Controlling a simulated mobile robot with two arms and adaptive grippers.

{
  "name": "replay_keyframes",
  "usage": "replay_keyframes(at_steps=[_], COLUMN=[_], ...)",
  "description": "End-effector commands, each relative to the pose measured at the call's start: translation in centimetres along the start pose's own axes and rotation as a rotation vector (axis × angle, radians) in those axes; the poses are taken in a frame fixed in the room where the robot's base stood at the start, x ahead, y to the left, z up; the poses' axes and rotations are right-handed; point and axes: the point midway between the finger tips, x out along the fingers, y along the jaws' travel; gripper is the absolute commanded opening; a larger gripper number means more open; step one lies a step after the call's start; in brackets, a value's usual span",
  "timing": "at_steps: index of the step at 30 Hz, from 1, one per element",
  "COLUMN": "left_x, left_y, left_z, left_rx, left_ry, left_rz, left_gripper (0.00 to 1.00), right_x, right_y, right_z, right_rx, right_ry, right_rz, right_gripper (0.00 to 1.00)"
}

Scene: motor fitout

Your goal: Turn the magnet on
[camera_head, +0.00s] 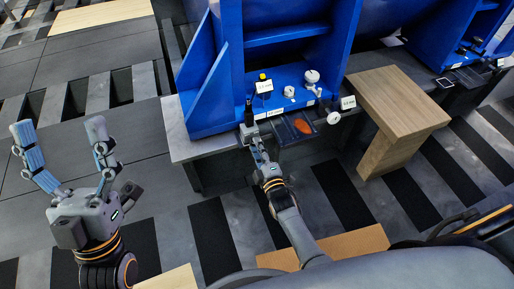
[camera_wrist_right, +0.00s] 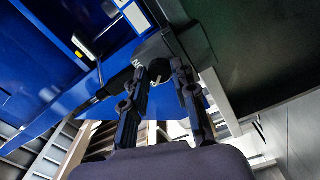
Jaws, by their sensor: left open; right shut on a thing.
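A dark block (camera_head: 249,116), perhaps the magnet's switch housing, sits at the front edge of the blue machine, beside a label. It also shows in the right wrist view (camera_wrist_right: 150,50). My right gripper (camera_head: 254,142) reaches up to it from below. In the right wrist view, my right gripper (camera_wrist_right: 163,74) has its two fingers on either side of a small part under the block and is shut on it. That part is mostly hidden between the fingertips, and its position is unclear. My left gripper (camera_head: 62,136) is open and empty, raised over the floor at the left.
The blue machine (camera_head: 215,92) stands on a grey bench (camera_head: 183,143). A white box with a yellow button (camera_head: 263,85), white knobs (camera_head: 312,77) and a tray with an orange piece (camera_head: 301,126) are right of the block. A wooden table (camera_head: 394,94) stands further right.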

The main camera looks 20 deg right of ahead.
Motion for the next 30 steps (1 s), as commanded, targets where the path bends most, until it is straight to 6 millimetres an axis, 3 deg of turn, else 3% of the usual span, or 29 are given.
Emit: replay_keyframes(at_steps=[15, 16, 19, 30], left_x=[0.01, 0.01, 0.01, -0.04], left_y=[-0.01, -0.01, -0.01, -0.02], left_z=[0.03, 0.03, 0.04, 0.18], left_rx=[0.0, 0.0, 0.0, 0.0], left_ry=[-0.003, -0.003, -0.003, -0.007], left_rz=[0.0, 0.0, 0.0, 0.0], left_gripper=[0.78, 0.78, 0.78, 0.78], right_x=[0.02, 0.01, 0.02, -0.37], right_y=[-0.02, -0.03, -0.02, -0.04], right_z=[-0.03, -0.02, -0.02, 0.01], right_rx=[-0.021, -0.021, -0.02, -0.02], right_ry=[0.0, 0.0, 0.0, 0.0], right_rz=[-0.001, -0.001, -0.001, -0.001], right_gripper=[0.0, 0.29, 0.5, 0.5])
